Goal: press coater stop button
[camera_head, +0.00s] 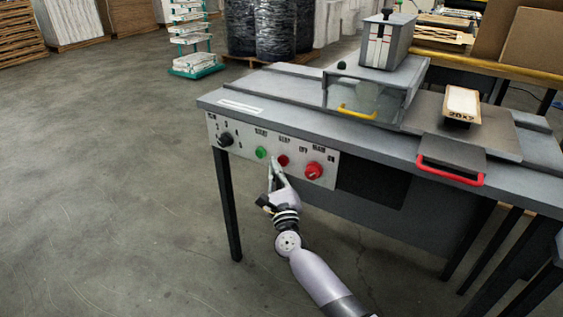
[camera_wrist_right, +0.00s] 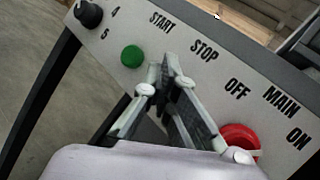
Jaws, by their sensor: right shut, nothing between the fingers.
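The coater's control panel (camera_head: 225,149) is on the front of the grey machine. It carries a small red stop button (camera_head: 283,160) under the STOP label, between the green start button (camera_head: 261,152) and the larger red main switch (camera_head: 314,170). My right gripper (camera_head: 273,165) is shut and empty, its fingertips just left of the stop button in the head view; contact cannot be told. In the right wrist view, the closed fingertips (camera_wrist_right: 171,65) lie below the STOP label and the stop button is hidden behind the fingers. The green start button (camera_wrist_right: 132,56) shows to their left. My left gripper is not in view.
A black knob (camera_head: 226,139) is at the panel's left end. A red handle (camera_head: 450,172) juts from the machine's front at right, and a yellow handle (camera_head: 357,112) is on the clear cover. A boxed filter (camera_head: 462,103) rests on top. The floor at left is clear.

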